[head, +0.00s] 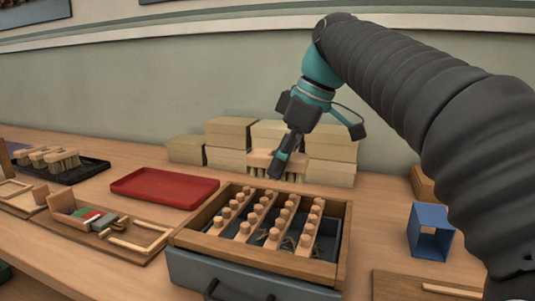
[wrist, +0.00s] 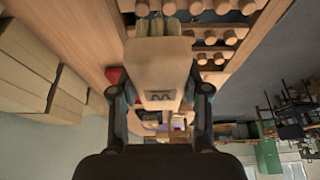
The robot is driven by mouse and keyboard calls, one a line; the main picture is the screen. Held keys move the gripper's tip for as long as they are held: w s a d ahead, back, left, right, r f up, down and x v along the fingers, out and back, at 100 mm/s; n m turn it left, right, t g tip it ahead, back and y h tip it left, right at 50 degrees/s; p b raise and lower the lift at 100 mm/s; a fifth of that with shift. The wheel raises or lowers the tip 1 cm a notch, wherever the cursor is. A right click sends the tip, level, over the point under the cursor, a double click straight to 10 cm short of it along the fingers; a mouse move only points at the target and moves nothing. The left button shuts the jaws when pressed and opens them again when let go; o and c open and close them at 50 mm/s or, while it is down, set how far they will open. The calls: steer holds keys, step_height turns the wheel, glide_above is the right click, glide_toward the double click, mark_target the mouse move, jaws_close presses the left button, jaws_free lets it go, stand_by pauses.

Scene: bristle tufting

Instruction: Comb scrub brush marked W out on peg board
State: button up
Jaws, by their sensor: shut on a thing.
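My gripper (head: 286,157) is shut on a wooden scrub brush (head: 262,160) and holds it in the air above the back edge of the peg board. In the wrist view the brush (wrist: 160,72) sits between both fingers of my gripper (wrist: 160,93). A dark letter on its block looks like a W or an M from this angle. Its pale bristles point toward the pegs. The peg board (head: 191,238) is a wooden frame with rows of round wooden pegs over a dark bed; its pegs also show in the wrist view (wrist: 210,37). Brush and pegs look apart.
Stacked cartons (head: 330,172) stand behind the peg board. A red tray (head: 165,186) lies to its left, and a black tray (head: 85,171) with several brushes lies farther left. A blue open holder (head: 429,233) stands to the right. Bare table lies between the red tray and the board.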

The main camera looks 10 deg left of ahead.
steer(key=shift+r, duration=1.9)
